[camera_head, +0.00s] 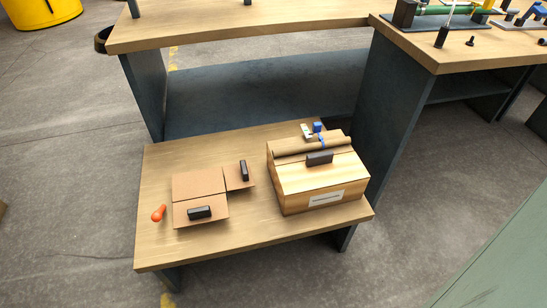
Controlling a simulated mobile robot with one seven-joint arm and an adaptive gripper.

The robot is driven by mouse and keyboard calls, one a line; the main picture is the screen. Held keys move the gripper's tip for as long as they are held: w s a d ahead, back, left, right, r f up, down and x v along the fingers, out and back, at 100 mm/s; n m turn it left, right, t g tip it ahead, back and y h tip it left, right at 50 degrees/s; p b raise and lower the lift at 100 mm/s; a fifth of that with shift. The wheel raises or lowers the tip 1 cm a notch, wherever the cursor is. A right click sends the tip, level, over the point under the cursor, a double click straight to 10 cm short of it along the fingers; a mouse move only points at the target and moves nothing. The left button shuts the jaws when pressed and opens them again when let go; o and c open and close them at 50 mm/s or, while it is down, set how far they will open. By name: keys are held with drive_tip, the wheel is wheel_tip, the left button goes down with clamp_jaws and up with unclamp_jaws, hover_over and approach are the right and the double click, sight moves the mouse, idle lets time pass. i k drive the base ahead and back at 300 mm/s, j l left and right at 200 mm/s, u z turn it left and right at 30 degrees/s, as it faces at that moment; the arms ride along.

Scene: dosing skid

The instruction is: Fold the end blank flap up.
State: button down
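A flat brown cardboard blank (197,183) lies on the left half of the low wooden table (250,225). One flap (233,183) extends from its right side and bears an upright-looking black block handle (244,170). Another flap (185,219) extends from its front side and bears a black block handle (200,212). Both flaps look flat or nearly flat. I cannot tell from this view which one is the end flap. My gripper is not in view.
A wooden box (320,180) with a brown roll (312,146), a black handle (319,158) and a white label stands on the table's right. Small blue and white items sit behind it. Taller benches stand behind.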

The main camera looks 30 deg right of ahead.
sight(238, 175)
drive_tip(key=z, duration=0.6)
drive_tip(key=i+j+z, duration=0.15)
drive_tip(key=j+z, duration=0.25)
drive_tip(key=i+j+z, duration=0.1)
drive_tip(key=j+z, duration=0.65)
